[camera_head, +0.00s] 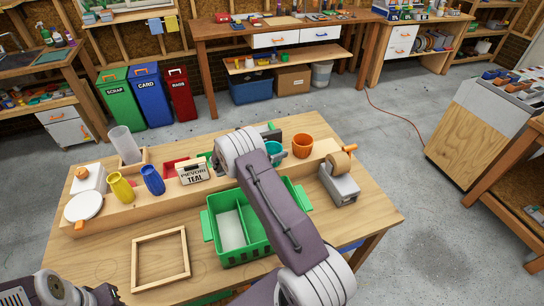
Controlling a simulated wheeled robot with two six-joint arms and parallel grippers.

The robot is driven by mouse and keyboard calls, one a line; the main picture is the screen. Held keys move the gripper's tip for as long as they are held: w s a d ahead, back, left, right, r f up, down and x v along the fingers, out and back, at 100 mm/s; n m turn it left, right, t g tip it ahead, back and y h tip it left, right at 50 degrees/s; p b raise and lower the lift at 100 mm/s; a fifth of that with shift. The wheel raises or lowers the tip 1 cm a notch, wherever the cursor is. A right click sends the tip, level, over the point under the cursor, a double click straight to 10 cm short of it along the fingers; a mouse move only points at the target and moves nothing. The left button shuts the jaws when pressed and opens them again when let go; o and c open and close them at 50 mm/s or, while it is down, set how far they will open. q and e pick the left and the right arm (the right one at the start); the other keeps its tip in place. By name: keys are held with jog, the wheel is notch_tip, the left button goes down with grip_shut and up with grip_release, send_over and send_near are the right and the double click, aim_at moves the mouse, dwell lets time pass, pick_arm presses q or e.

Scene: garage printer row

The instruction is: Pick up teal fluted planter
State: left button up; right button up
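The teal fluted planter (274,149) stands toward the back of the wooden table, just right of my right wrist. Only part of it shows. My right arm reaches over the green two-part bin, and its gripper (246,150) is at the back of the table beside the planter. The wrist hides most of the fingers, so I cannot tell their opening or whether they touch the planter.
An orange pot (302,146) stands right of the planter, with a tape dispenser (341,183) nearer. A yellow cup (121,187), a blue cup (152,180) and a clear cylinder (125,145) stand left. The green bin (208,227) and a wooden frame (135,265) occupy the front.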

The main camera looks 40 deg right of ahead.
jog(key=c, duration=1)
jog(key=shift+r, duration=0.3)
jog(key=s+r+b, duration=0.1)
jog(key=s+r, duration=0.2)
jog(key=s, duration=0.1)
jog(key=s+r+b, duration=0.2)
jog(key=s+r, duration=0.1)
jog(key=r, duration=0.1)
jog(key=s+r+b, duration=0.2)
jog(key=s+r, duration=0.1)
jog(key=s, duration=0.1)
jog(key=shift+s+a+r, duration=0.15)
jog(key=shift+s+r, duration=0.1)
jog(key=shift+s, duration=0.1)
